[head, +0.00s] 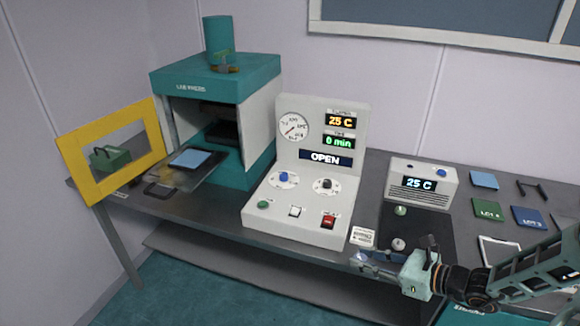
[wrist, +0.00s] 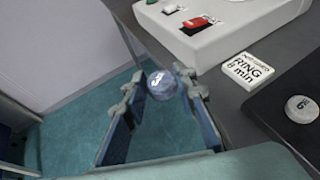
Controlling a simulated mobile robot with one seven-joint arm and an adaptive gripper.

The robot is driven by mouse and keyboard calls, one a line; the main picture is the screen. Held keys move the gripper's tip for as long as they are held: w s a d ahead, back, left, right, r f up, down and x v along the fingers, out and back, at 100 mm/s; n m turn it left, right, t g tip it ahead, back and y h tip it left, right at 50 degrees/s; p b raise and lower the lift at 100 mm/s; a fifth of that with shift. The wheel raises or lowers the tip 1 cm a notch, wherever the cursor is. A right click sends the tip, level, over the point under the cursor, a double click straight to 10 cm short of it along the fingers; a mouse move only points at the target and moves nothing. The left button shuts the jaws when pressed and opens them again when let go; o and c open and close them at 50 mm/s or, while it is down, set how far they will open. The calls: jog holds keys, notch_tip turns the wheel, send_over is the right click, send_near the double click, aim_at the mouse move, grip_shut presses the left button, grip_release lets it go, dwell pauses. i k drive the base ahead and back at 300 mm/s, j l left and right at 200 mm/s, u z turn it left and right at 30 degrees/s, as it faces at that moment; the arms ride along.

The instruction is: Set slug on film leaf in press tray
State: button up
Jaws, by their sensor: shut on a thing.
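My gripper (head: 366,262) is shut on a small grey round slug (wrist: 160,84) with a white mark on its face. The slug sits between the two fingertips in the wrist view, above the floor by the bench's front edge. In the head view, my gripper is in front of the control box and right of centre. The press tray (head: 200,179) sticks out of the teal press at the left, with a light blue film leaf (head: 190,159) lying on it. No slug shows on the leaf.
The yellow guard frame (head: 88,188) stands swung out left of the tray. The white control box (head: 297,213) lies between my gripper and the press. Another slug (wrist: 301,109) rests on the dark mat (head: 418,222), near a printed card (wrist: 246,71).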

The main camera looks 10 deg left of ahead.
aim_at(191, 158)
jog(key=j+u, duration=0.1)
jog(key=j, duration=0.4)
jog(key=i+j+u, duration=0.1)
jog(key=j, duration=0.4)
jog(key=j+u, duration=0.1)
jog(key=j, duration=0.45)
jog(key=i+j+u, duration=0.1)
jog(key=j, duration=0.4)
jog(key=i+j+u, duration=0.15)
jog(key=j, duration=0.35)
